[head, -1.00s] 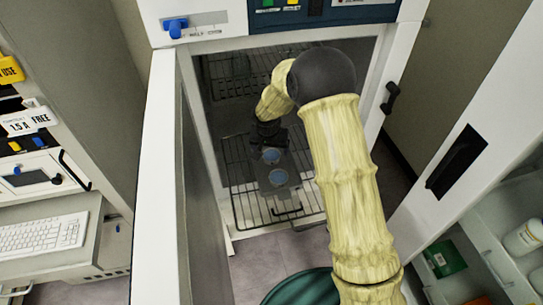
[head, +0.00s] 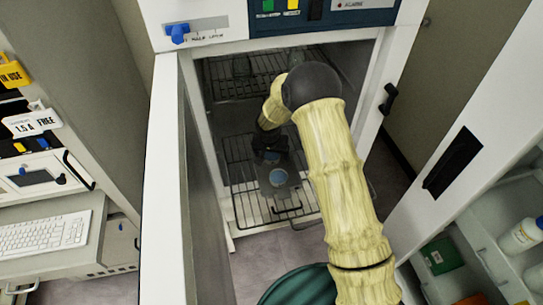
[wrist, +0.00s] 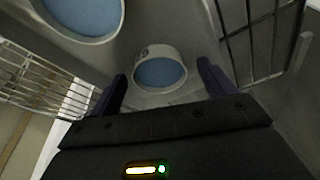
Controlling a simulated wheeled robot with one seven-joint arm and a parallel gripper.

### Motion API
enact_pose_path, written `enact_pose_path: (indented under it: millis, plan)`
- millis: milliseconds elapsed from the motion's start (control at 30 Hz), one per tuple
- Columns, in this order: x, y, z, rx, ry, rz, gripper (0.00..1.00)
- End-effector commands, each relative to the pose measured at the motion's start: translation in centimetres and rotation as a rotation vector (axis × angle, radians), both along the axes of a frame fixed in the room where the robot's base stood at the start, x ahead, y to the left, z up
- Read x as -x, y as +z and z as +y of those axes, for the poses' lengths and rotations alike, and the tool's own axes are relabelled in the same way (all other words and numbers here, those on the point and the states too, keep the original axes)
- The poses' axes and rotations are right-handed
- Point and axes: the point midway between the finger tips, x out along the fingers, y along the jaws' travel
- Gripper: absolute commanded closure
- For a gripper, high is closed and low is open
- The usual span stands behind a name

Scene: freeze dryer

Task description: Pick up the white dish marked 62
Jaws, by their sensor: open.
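In the wrist view a white dish (wrist: 160,73) with blue contents lies between and beyond my gripper's (wrist: 161,70) two dark, spread fingers, with nothing between them held. A small mark shows on its rim, but I cannot read the number. A second white dish (wrist: 88,18) with blue contents is at the upper left, cut by the frame. In the head view my gripper (head: 270,157) is inside the open chamber, over a grey tray (head: 287,193). One dish (head: 278,178) shows on the tray in front of it; the gripper hides the tray's far part.
The tray sits on a wire shelf (head: 240,208), and another wire rack (head: 228,88) is higher at the back. The open chamber door (head: 165,200) stands left of my arm. A white cabinet door (head: 455,150) is at the right. Wire bars flank the tray in the wrist view.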

Motion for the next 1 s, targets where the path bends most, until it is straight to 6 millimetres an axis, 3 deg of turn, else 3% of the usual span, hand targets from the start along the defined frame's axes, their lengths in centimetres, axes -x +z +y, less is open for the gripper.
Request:
enact_pose_path:
  millis: [267,500,833,1000]
  plan:
    - [0.0,0.0,0.0,0.0,0.0,0.0,0.19]
    - [0.0,0.0,0.0,0.0,0.0,0.0,0.66]
    - [0.0,0.1,0.0,0.0,-0.001,0.0,0.66]
    - [-0.1,1.1,0.0,-0.002,-0.003,-0.002,0.66]
